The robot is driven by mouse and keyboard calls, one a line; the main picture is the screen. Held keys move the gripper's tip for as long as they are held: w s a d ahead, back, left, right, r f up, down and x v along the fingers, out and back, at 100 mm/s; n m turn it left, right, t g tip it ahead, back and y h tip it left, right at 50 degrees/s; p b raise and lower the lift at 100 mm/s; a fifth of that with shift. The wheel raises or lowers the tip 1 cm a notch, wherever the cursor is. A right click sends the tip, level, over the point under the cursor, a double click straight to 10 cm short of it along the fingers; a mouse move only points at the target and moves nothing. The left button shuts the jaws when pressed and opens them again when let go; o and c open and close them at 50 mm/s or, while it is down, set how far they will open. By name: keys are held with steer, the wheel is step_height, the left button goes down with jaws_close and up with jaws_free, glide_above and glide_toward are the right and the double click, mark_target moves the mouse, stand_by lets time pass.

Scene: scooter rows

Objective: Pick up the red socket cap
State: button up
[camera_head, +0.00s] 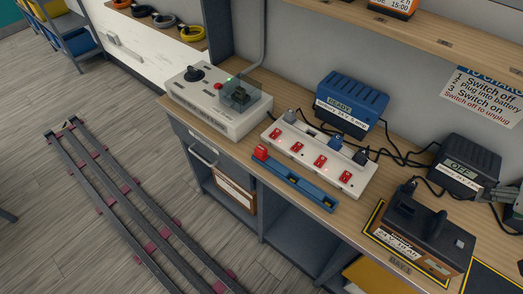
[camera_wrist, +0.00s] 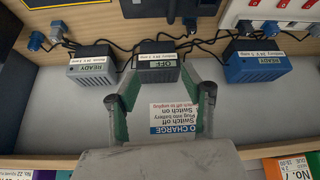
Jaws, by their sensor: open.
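The red socket cap (camera_head: 261,152) sits at the left end of a blue holder (camera_head: 295,182) on the wooden bench in the head view. The holder lies in front of a white power strip (camera_head: 310,166) with red switches. In the wrist view my gripper (camera_wrist: 166,88) is open and empty, its two fingers spread in front of a dark charger reading OFF and a sign. The cap cannot be made out in the wrist view, where only part of the strip (camera_wrist: 285,21) shows at the upper right.
A white control box (camera_head: 215,108) stands left of the strip. A blue charger (camera_head: 350,103) stands behind it. A dark charger (camera_head: 462,164) and a battery (camera_head: 422,232) are at the right. Black cables run across the bench, and a shelf (camera_head: 450,35) overhangs the back.

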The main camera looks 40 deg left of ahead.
steer(key=w+a+n+g+y+p, duration=0.15)
steer(key=w+a, duration=0.25)
steer(key=a, duration=0.5)
steer(key=w+a+n+g+h+p, duration=0.1)
steer(key=w+a+n, duration=0.2)
steer(key=w+a, duration=0.35)
steer(key=a+f+n+g+p, duration=0.1)
steer(key=a+f+n, duration=0.15)
steer(key=a, duration=0.75)
steer(key=a+f+n+g+p, duration=0.15)
steer(key=a+f, duration=0.25)
steer(key=a, duration=0.5)
steer(key=n+g+h, duration=0.1)
steer(key=n+h, duration=0.1)
steer(key=n, duration=0.6)
glide_above(261, 148)
steer(key=a, duration=0.1)
step_height(261, 148, down, 4)
steer(key=r, duration=0.1)
steer(key=shift+y, duration=0.25)
step_height(261, 148, down, 9)
steer(key=b, duration=0.3)
steer(key=shift+r, duration=0.1)
steer(key=f+b, duration=0.1)
steer(key=f, duration=0.1)
steer(key=d+f+b, duration=0.1)
steer(key=f, duration=0.1)
steer(key=shift+f, duration=0.65)
steer(key=shift+r, duration=0.1)
jaws_close()
